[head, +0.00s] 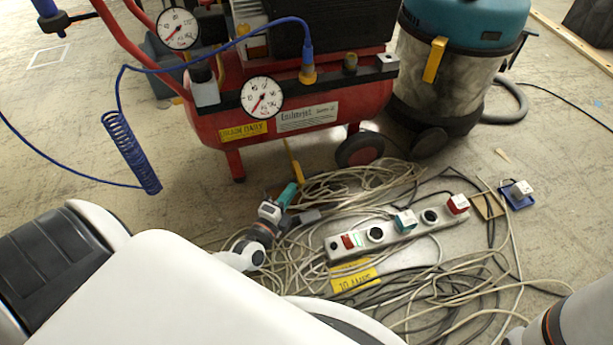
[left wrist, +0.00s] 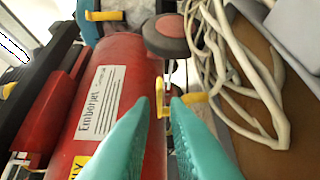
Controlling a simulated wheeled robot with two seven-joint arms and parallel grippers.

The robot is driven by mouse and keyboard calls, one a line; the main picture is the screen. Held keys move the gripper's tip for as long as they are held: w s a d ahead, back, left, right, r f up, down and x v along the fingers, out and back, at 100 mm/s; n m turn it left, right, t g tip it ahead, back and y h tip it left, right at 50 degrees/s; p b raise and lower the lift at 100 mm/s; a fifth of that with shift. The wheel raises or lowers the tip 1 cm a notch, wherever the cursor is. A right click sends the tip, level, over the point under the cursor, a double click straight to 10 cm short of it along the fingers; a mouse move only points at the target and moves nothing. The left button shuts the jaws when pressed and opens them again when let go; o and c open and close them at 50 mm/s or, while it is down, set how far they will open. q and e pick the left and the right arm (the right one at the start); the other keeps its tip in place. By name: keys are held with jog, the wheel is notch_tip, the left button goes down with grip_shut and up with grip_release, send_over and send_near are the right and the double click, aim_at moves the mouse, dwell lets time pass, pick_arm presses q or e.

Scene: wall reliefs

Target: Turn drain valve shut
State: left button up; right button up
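The drain valve's yellow handle (head: 293,160) hangs under the red compressor tank (head: 350,100), slanting down toward the floor. My left gripper (head: 291,190) is just below it, its teal fingers pointing up at the tank. In the left wrist view the teal fingers (left wrist: 160,103) are apart, and the yellow handle (left wrist: 190,99) shows at their tips, with one bent part in the gap. I cannot tell whether a finger touches it. The valve body is mostly hidden. My right gripper is out of view; only part of my right arm shows at the lower right.
Tangled cables (head: 350,190) and a power strip (head: 395,233) lie on the floor beside my left gripper. A wheel (head: 360,150) is right of the handle. A vacuum cleaner (head: 445,80) stands behind right. A coiled blue hose (head: 132,155) hangs at left.

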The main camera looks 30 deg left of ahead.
aim_at(299, 173)
pick_arm(q)
jog(key=w+b, duration=0.1)
jog(key=w, duration=0.1)
jog(key=w+b, duration=0.2)
jog(key=w, duration=0.1)
jog(key=w+b, duration=0.1)
jog(key=w, duration=0.1)
jog(key=shift+w+a+f, duration=0.2)
jog(key=shift+a, duration=0.1)
jog(key=shift+w+r, duration=0.2)
jog(key=shift+w, duration=0.2)
grip_shut()
